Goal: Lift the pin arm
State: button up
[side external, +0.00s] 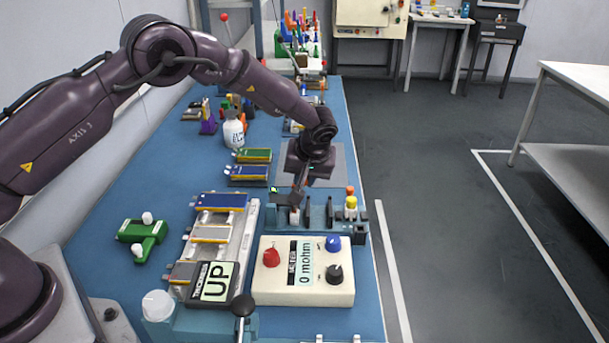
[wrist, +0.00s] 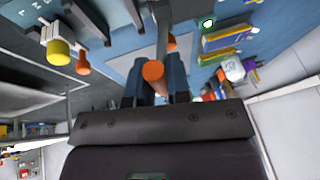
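The pin arm appears in the wrist view as a dark bar (wrist: 162,28) with an orange knob (wrist: 153,71) at its near end. My gripper (wrist: 155,88) has one finger on each side of this knob. The fingers are close to it, but I cannot tell whether they touch or grip it. In the side external view my gripper (side external: 302,190) points down over the left part of the blue-grey test fixture (side external: 318,218). There my gripper hides the knob and much of the bar.
Pouch cells (side external: 220,201) lie on a pale rack to the left. A white bottle (side external: 234,130) stands farther back.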

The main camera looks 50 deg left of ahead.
grip_shut()
